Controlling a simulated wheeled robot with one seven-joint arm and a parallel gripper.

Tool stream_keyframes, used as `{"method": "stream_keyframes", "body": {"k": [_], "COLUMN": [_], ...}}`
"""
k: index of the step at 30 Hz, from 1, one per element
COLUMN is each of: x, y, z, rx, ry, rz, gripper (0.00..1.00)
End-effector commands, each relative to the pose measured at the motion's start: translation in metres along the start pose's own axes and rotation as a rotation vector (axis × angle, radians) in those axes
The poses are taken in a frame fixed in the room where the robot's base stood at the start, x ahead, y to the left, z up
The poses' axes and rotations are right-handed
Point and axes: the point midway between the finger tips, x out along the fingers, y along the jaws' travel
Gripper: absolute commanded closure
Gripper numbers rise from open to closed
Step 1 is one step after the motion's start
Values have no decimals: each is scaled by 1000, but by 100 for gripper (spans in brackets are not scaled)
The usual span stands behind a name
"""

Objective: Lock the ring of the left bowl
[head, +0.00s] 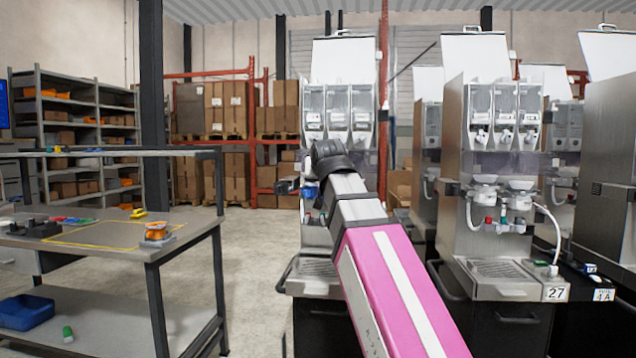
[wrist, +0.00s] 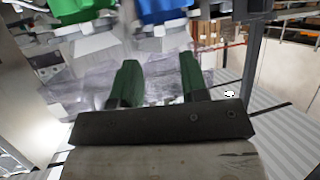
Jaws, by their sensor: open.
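In the wrist view my gripper (wrist: 158,82) is open, with two dark green fingers apart and nothing seen between them. A green part (wrist: 70,9) and a blue part (wrist: 160,10) show beyond the fingertips at the top edge, each with a pale fitting by it; both are cut off. In the head view my arm reaches to the middle dispenser (head: 338,105). A small blue part (head: 309,192) shows just left of my wrist. My arm hides most of this dispenser's bowl area. I cannot make out the left bowl or its ring, or whether the ring is locked.
Dispenser 27 (head: 505,115), with two white bowls, stands to the right, and more machines stand beyond it. A workbench (head: 110,242) with an orange item (head: 155,231) and a blue bin (head: 27,312) is at the left. Floor between bench and dispensers is clear.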

Motion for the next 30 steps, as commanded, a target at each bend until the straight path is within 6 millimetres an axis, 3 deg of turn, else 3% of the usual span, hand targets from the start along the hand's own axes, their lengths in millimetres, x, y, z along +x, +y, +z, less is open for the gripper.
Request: {"method": "stream_keyframes", "body": {"k": [3,10,23,26,27,30], "x": [20,46,54,54,54,54], "y": [0,-1,0,0,0,0], "z": [-1,-1,0,0,0,0], "rx": [0,0,0,0,0,0], "ry": [-2,-1,-1,-1,-1,-1], "rz": [0,-1,-1,-1,-1,-1], "gripper": [60,60,60,86,99,100]}}
